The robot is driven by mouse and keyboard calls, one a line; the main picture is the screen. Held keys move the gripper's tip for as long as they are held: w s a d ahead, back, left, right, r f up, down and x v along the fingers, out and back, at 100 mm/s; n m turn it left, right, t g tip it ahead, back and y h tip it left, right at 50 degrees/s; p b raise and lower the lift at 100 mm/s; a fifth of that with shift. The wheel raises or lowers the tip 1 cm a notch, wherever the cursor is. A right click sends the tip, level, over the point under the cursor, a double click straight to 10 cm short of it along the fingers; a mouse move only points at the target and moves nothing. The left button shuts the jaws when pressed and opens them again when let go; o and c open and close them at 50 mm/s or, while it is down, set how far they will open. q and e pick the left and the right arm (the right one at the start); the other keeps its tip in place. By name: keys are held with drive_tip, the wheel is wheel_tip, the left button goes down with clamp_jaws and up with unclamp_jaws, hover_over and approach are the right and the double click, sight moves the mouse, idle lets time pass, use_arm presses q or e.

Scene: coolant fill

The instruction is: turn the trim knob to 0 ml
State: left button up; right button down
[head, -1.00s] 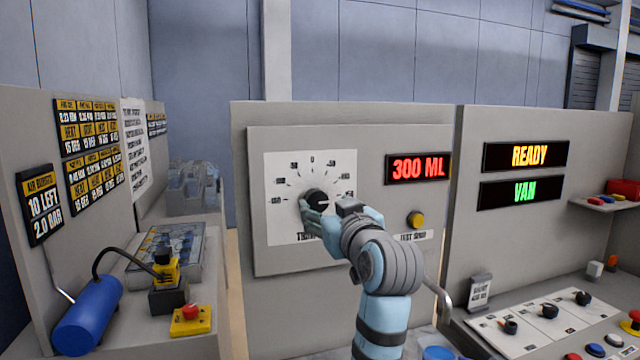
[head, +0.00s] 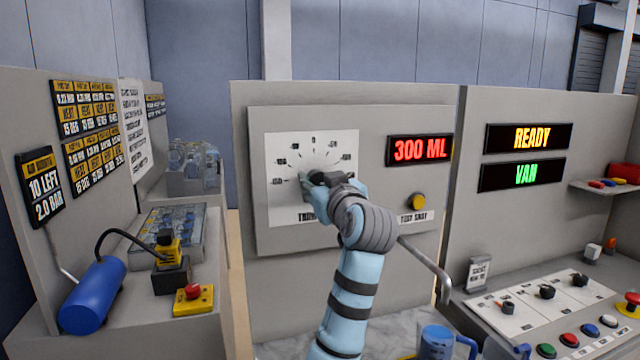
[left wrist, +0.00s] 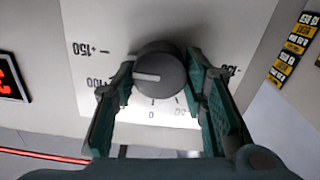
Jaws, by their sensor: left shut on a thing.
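The trim knob (left wrist: 160,72) is round and dark grey with a white pointer line. In the left wrist view the line points left, roughly towards the +100 mark; the 0 mark sits below the knob. My left gripper (left wrist: 161,82) is shut on the knob, with a green-padded finger on each side. In the head view the left gripper (head: 312,184) hides most of the knob and part of the white dial card (head: 290,150). The red display (head: 419,150) to the right reads 300 ML. My right gripper is not in view.
A yellow button (head: 417,201) sits on the panel right of my wrist. Signs (head: 526,137) on the right panel read READY and VAN. A blue mug (head: 437,342) stands low in front. A blue cylinder (head: 92,300) and a red-topped yellow box (head: 193,299) are at left.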

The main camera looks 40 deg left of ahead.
use_arm(q)
drive_tip(key=shift+n, duration=0.3)
drive_tip(key=n+b, duration=0.2)
drive_tip(key=n, duration=0.1)
drive_tip(key=shift+f, duration=0.15)
drive_tip(key=n+b, duration=0.3)
drive_tip(key=n, duration=0.2)
drive_tip(key=shift+s+a+n, duration=0.1)
drive_tip(key=shift+n, duration=0.2)
drive_tip(key=shift+f+n+b, duration=0.15)
drive_tip(key=shift+n+b, duration=1.4)
drive_tip(key=shift+n, duration=2.75)
drive_tip(key=o, duration=1.1)
drive_tip(key=shift+o, duration=0.3)
